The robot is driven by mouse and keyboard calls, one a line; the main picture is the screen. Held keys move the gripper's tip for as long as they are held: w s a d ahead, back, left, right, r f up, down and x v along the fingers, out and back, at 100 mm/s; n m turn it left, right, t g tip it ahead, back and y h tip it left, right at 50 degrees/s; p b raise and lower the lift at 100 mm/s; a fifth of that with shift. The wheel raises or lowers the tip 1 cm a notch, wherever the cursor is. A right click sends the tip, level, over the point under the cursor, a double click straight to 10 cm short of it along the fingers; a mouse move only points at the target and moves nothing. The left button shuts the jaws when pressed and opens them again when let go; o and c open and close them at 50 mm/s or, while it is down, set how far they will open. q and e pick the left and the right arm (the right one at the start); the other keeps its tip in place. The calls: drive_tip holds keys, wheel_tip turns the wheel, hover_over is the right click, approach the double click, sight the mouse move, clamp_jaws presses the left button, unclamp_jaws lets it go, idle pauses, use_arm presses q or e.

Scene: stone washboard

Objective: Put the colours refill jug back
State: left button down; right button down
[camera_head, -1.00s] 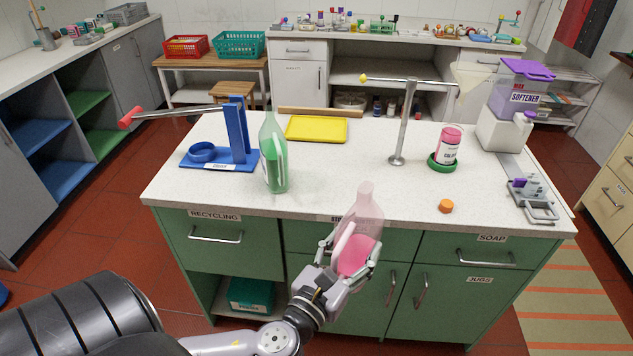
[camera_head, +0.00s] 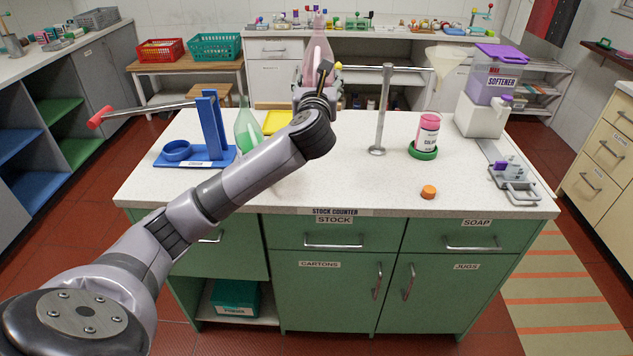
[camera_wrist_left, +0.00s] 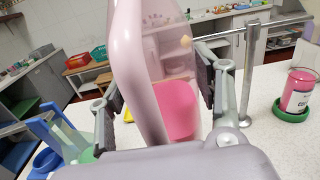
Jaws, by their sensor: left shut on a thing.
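The pink see-through refill jug (camera_head: 318,45) is upright, held high above the back of the counter. Its lower part holds bright pink liquid, clear in the left wrist view (camera_wrist_left: 178,110). My left gripper (camera_head: 318,75) is shut on the jug, with one finger on each side of its body. The jug's base is hidden behind my wrist. A green see-through jug (camera_head: 246,128) stands on the counter, partly behind my left arm. A pink-filled bottle (camera_head: 428,133) with a white label stands in a green ring (camera_head: 423,153) at the right. My right gripper is out of view.
A metal post (camera_head: 383,115) with a crossbar and a pale funnel (camera_head: 441,60) stands right of my gripper. A blue stand (camera_head: 212,135) is at left, a yellow tray (camera_head: 277,121) behind. An orange cap (camera_head: 428,191) lies at front right. The front middle counter is clear.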

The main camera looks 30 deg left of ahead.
use_arm(q)
wheel_tip(320, 180, down, 19)
drive_tip(key=shift+w+a, duration=0.15)
drive_tip(key=shift+a, duration=0.15)
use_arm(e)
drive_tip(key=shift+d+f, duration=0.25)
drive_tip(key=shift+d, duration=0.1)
use_arm(q)
drive_tip(key=shift+r, duration=0.1)
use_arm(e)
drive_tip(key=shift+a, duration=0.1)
use_arm(q)
drive_tip(key=shift+c, duration=2.4)
unclamp_jaws()
drive_tip(key=b+v, duration=0.1)
drive_tip(key=v, duration=1.1)
drive_tip(key=shift+b, duration=0.4)
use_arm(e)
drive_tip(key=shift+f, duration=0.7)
use_arm(q)
drive_tip(key=shift+d, duration=0.1)
